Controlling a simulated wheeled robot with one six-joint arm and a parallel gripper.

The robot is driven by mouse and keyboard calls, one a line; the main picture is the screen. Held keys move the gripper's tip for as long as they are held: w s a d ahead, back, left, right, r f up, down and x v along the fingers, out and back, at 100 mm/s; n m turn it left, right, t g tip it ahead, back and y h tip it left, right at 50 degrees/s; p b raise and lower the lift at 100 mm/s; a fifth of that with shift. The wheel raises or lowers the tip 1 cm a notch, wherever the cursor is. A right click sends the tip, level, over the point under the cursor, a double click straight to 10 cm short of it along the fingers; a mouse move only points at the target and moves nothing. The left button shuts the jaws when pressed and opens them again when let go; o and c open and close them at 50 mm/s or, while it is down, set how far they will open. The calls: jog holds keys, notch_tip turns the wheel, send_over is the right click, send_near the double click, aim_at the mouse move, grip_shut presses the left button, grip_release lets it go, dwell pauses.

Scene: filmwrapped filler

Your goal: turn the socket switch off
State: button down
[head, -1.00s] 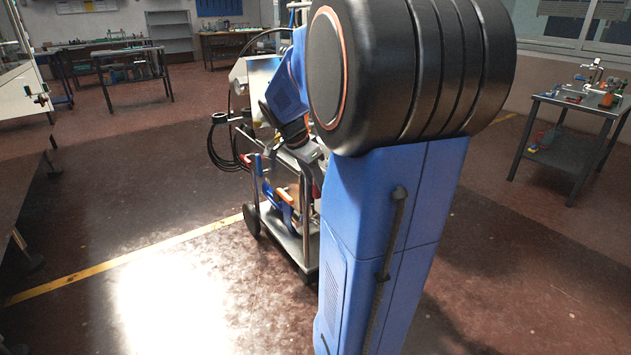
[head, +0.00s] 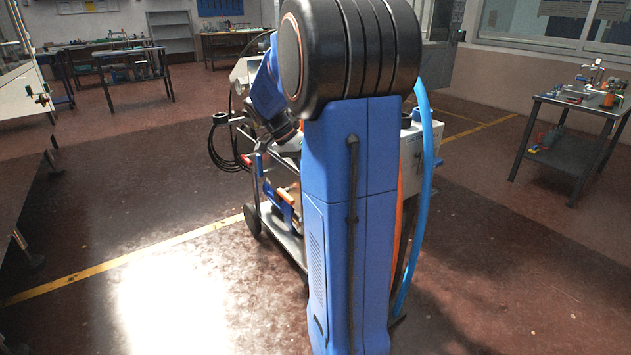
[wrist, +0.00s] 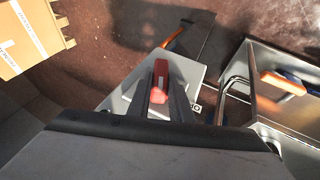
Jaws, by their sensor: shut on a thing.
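A red lever-like piece (wrist: 161,74), which looks like the socket switch, stands over a light grey box or plate (wrist: 195,74) in the wrist view. My gripper (wrist: 164,92) has its dark fingers on both sides of the red piece and is shut on it. The fingers and wrist body hide the lower part of the box, and the switch's on or off position cannot be told. In the head view, my blue arm blocks much of the wheeled cart (head: 292,245), and the gripper's contact cannot be made out there.
A black cable coil (head: 222,150) hangs at the cart's left. A blue hose (head: 424,200) curves down right of my arm. A metal side table (head: 570,112) with tools stands at the right. In the wrist view, a cardboard box (wrist: 28,35) lies upper left. Floor around the cart is open.

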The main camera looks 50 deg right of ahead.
jog(key=g, duration=0.3)
jog(key=w+n+g, duration=0.1)
jog(key=shift+d+f+y, duration=0.1)
jog(key=shift+f+y, duration=0.25)
jog(key=shift+y, duration=0.05)
jog(key=shift+w+f+n+g, duration=0.15)
jog(key=shift+f+n+g, duration=0.1)
jog(key=shift+g, duration=0.9)
jog(key=shift+w+f+n+g, duration=0.1)
jog(key=shift+n+g, duration=0.15)
jog(key=shift+g, duration=0.9)
